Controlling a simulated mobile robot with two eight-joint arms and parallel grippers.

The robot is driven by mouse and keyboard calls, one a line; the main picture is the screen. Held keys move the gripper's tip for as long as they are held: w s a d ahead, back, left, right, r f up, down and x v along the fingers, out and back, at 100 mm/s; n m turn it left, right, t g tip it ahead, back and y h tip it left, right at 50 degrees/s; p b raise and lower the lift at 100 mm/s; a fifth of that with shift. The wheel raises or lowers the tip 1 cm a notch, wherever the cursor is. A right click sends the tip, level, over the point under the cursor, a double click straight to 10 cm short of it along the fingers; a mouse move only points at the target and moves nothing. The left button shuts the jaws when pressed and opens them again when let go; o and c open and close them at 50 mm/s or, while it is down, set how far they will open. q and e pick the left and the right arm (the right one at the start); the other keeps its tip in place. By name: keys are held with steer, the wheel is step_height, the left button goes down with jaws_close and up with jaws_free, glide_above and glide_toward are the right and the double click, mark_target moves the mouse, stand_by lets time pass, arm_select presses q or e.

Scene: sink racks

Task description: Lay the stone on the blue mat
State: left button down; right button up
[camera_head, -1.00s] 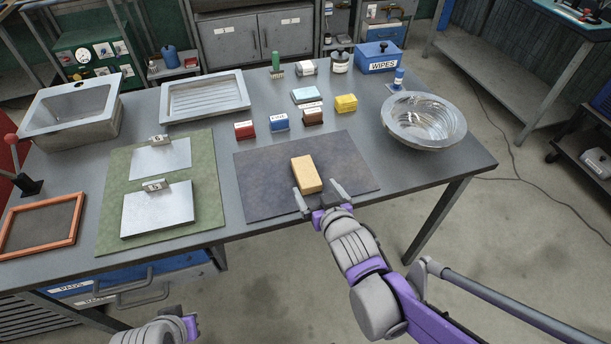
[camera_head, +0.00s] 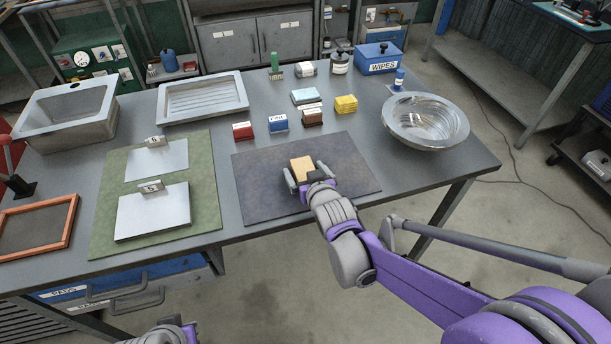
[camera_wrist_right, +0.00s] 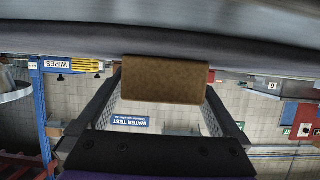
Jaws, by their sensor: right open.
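The stone is a tan block (camera_head: 302,167) lying on the dark blue-grey mat (camera_head: 262,190) near the table's front edge. My right gripper (camera_head: 306,178) is at the block's near side, with its open fingers reaching along either side of it. In the right wrist view, which is upside down, the block (camera_wrist_right: 166,80) shows between the two fingers, with a gap on at least the right side. The gripper hides part of the block's near end. Only a piece of my left arm shows at the bottom left; its fingers are not visible.
Several small boxes, including a blue one (camera_head: 278,123) and a yellow one (camera_head: 346,103), stand behind the mat. A metal bowl (camera_head: 425,118) is at the right. A green mat (camera_head: 105,215) with metal plates lies at the left. The mat is bare around the block.

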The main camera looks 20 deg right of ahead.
steer(key=shift+c, duration=0.2)
jaws_close()
stand_by(0.3)
